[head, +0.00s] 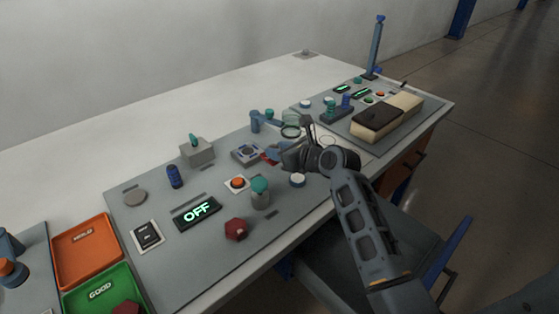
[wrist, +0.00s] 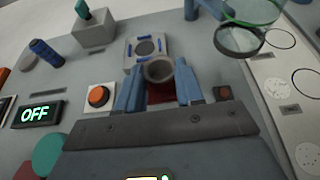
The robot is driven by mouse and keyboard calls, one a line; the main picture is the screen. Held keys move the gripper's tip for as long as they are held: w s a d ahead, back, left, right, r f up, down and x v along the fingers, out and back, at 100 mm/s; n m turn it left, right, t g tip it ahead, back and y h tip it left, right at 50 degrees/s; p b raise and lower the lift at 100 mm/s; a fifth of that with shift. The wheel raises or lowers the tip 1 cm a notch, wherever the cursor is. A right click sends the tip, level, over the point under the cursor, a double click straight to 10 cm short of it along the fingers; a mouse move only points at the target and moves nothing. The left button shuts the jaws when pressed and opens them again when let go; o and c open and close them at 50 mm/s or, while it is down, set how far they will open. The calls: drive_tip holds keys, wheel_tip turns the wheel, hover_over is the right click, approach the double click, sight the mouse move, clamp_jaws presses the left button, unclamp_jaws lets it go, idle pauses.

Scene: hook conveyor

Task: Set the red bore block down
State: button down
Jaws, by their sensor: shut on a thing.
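My gripper (head: 272,157) is shut on the red bore block (wrist: 161,94), with a blue finger on either side in the wrist view (wrist: 159,92). A grey round bore faces the camera at the top of the block; the rest is mostly hidden. Only a small red part of the block (head: 269,155) shows in the head view. The block is over the grey panel, close to a grey square fixture with blue pieces and a round opening (head: 245,153), which is just beyond it in the wrist view (wrist: 146,50). I cannot tell whether the block touches the panel.
An orange button (head: 237,182), a teal-topped post (head: 260,192) and a dark red block (head: 236,230) stand nearby. A lit OFF display (head: 197,212) is left of them. A blue stand with a round lens (head: 291,126) is behind. Orange HOLD (head: 84,262) and green GOOD trays (head: 82,301) lie front left.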

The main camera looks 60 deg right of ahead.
drive_tip(key=shift+f, duration=1.85)
drive_tip(key=shift+f, duration=0.15)
drive_tip(key=c, duration=0.7)
unclamp_jaws()
